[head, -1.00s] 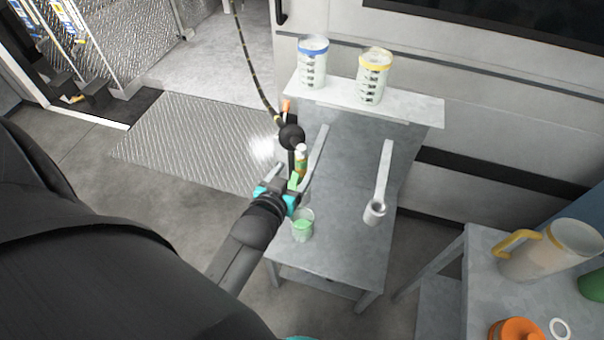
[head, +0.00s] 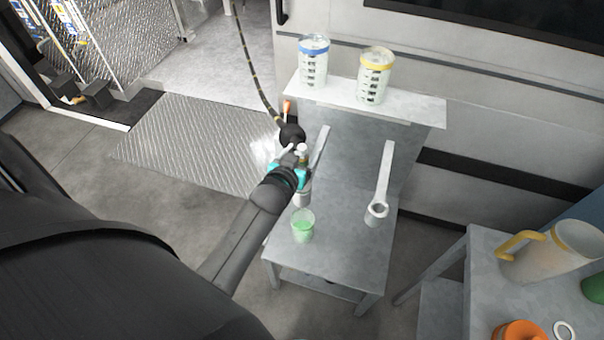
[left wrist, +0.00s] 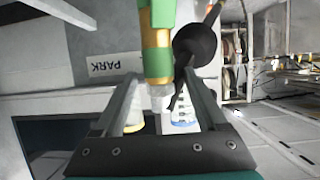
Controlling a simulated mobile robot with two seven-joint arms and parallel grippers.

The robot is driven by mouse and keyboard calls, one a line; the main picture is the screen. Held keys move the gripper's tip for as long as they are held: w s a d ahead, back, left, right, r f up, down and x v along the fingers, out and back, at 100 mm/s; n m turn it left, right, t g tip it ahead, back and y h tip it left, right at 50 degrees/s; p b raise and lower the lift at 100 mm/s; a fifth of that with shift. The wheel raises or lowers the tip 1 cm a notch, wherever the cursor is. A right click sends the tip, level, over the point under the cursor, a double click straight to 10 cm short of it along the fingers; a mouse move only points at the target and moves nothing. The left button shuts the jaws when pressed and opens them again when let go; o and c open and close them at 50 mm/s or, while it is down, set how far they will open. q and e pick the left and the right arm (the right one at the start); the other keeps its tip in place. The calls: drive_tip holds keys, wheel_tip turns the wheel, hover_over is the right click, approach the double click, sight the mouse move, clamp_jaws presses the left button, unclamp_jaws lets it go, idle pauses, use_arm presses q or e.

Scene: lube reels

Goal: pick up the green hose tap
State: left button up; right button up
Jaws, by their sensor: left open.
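The green hose tap shows in the left wrist view (left wrist: 158,48) as a green body with brass-coloured bands and a pale nozzle. It hangs upright, with its nozzle between the fingers of my left gripper (left wrist: 160,85). The fingers are open, and I cannot tell whether either touches it. In the head view my left gripper (head: 296,158) hides most of the tap; only a pale top (head: 302,148) shows. A black ball (head: 291,135) on the hose (head: 252,70) sits just behind. My right gripper is not in view.
A grey stand (head: 345,240) holds a cup of green liquid (head: 303,226) and a ringed arm (head: 377,210). Its upper shelf (head: 425,110) carries a blue-rimmed jug (head: 312,65) and a yellow-rimmed jug (head: 373,78). A second table (head: 480,260) stands at right.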

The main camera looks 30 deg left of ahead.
use_arm(q)
clamp_jaws()
idle(0.5)
idle(0.8)
